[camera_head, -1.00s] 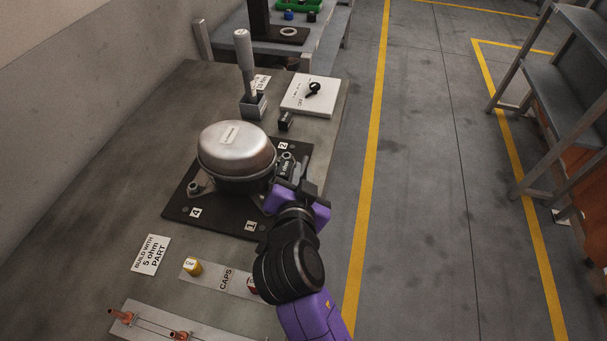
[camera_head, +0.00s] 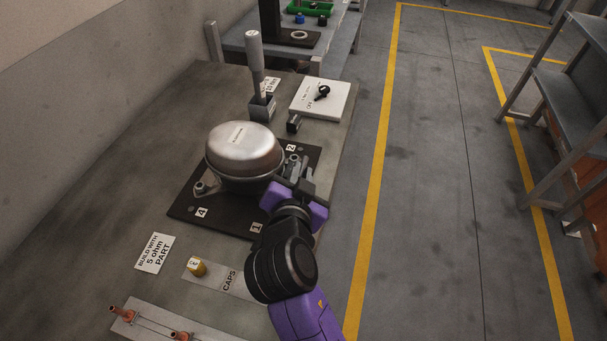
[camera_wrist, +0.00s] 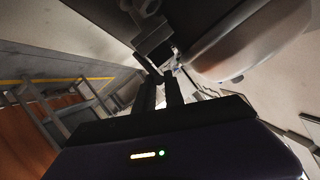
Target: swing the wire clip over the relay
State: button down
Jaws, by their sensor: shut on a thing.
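The domed grey compressor (camera_head: 240,150) stands on a dark numbered plate (camera_head: 190,207). The relay (camera_head: 293,164) is on the compressor's right side, near label 2. It is largely hidden by my gripper, and its lettering cannot be read. My gripper (camera_head: 296,180) is low beside the relay, at the compressor's right. In the wrist view its two dark fingers (camera_wrist: 162,82) are close together at the compressor's side. They are shut on the wire clip, which is too thin and shaded to make out, so its angle to the relay cannot be told.
A grey lever (camera_head: 256,65) and a white switch panel (camera_head: 320,98) stand at the back of the bench. A yellow cap (camera_head: 197,267) sits on the CAPS strip (camera_head: 229,281) in front. A "build with 5 ohm part" card (camera_head: 155,253) lies left. Open floor is right.

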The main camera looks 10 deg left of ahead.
jog(key=shift+a+r, duration=0.1)
jog(key=shift+a, duration=0.15)
jog(key=shift+a, duration=0.1)
jog(key=c, duration=1.3)
grip_release()
jog(key=shift+c, duration=0.2)
jog(key=shift+s, duration=0.1)
